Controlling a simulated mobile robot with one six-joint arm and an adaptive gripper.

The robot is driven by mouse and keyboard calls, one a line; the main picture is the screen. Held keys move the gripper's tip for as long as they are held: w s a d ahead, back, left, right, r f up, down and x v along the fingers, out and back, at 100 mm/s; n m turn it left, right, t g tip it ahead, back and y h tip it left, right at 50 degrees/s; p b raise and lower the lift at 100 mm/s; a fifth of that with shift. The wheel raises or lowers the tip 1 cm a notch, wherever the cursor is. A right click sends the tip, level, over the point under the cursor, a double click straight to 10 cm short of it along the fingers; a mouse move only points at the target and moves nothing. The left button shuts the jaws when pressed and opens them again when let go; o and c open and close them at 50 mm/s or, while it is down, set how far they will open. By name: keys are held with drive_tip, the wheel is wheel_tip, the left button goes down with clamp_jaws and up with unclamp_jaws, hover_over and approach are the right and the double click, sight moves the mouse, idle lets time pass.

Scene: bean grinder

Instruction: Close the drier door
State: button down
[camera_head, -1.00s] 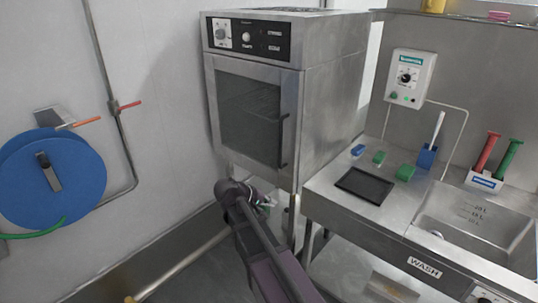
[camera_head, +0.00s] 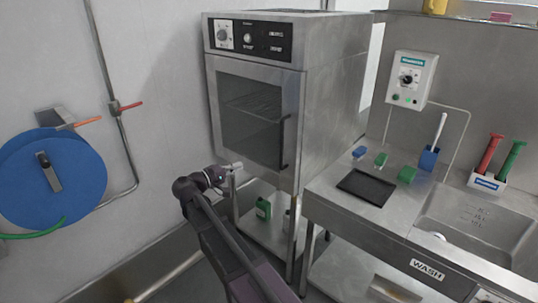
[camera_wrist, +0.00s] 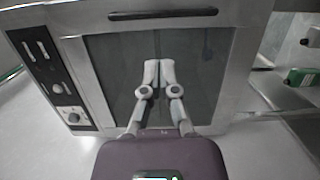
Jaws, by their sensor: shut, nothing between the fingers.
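The drier (camera_head: 335,90) is a steel cabinet with a control panel across the top of its front. Its door (camera_head: 250,115) has a dark glass pane and a vertical dark handle (camera_head: 285,142) on the right. The door looks flush with the cabinet front; I cannot tell whether a small gap is left. My gripper (camera_head: 238,167) is near the door's lower edge, below and left of the handle. In the wrist view my gripper (camera_wrist: 160,66) has its fingertips together and empty, over the glass. The handle (camera_wrist: 163,14) lies beyond them at the top; contact with the door is unclear.
A steel sink counter (camera_head: 325,193) with a black tray (camera_head: 367,187) stands to the right. A blue hose reel (camera_head: 85,180) hangs on the left wall. A green bottle (camera_head: 263,208) stands on the shelf under the drier. Floor to the left is narrow.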

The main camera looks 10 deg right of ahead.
drive_tip(key=shift+d, duration=0.1)
drive_tip(key=x, duration=1.3)
drive_tip(key=shift+d, duration=0.4)
drive_tip(key=shift+w, duration=0.25)
